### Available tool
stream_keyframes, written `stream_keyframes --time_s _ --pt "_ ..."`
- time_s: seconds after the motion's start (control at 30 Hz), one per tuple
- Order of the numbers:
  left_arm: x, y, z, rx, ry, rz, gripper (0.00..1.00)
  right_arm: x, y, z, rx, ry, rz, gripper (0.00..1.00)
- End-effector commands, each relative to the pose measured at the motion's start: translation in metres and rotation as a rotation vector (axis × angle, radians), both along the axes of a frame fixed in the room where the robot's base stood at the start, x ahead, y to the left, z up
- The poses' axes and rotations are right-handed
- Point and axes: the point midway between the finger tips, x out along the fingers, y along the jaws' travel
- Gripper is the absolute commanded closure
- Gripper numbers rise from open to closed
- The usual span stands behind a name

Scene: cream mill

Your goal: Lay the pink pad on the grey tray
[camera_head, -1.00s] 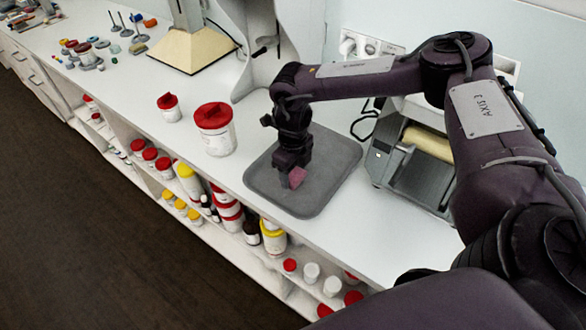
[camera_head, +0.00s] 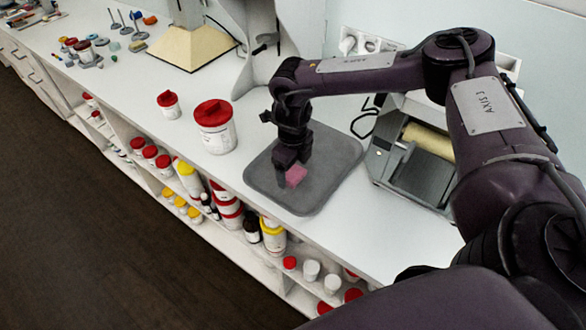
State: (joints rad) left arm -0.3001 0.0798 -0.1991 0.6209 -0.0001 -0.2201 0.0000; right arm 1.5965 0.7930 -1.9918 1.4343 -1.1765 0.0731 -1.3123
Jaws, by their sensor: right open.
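The grey tray (camera_head: 327,182) lies flat on the white counter, below my right arm. The small pink pad (camera_head: 296,177) is on the tray's left-middle part and looks flat on its surface. My right gripper (camera_head: 286,171) points down over the tray, open, right beside the pad's left edge. The gripper hides part of the pad's far left side, and I cannot tell whether a finger still touches it. My left gripper is not in view.
A large red-lidded jar (camera_head: 215,128) and a smaller one (camera_head: 169,105) stand left of the tray. A grey machine with a cream roller (camera_head: 427,139) stands at the right. Shelves with several jars lie below the counter's front edge.

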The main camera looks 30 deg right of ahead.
Motion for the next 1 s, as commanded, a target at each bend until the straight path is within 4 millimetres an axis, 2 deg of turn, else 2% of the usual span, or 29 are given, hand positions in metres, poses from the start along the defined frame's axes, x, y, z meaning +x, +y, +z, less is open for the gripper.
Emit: stream_keyframes --time_s 0.3,0.43,0.5,0.7,1.0 --pt "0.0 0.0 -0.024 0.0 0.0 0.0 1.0 0.002 0.0 0.063 0.002 -0.008 -0.001 0.2" --pt "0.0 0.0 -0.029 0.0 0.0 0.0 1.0 0.002 0.0 0.089 0.001 -0.006 0.0 0.2" --pt "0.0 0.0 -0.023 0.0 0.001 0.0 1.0 0.001 0.0 0.102 -0.001 -0.005 0.002 0.2" --pt "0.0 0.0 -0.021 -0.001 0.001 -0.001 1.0 0.001 0.0 0.114 0.0 -0.002 0.001 0.2" --pt "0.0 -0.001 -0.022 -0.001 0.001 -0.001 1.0 0.001 0.0 0.114 0.0 -0.001 0.0 0.2"
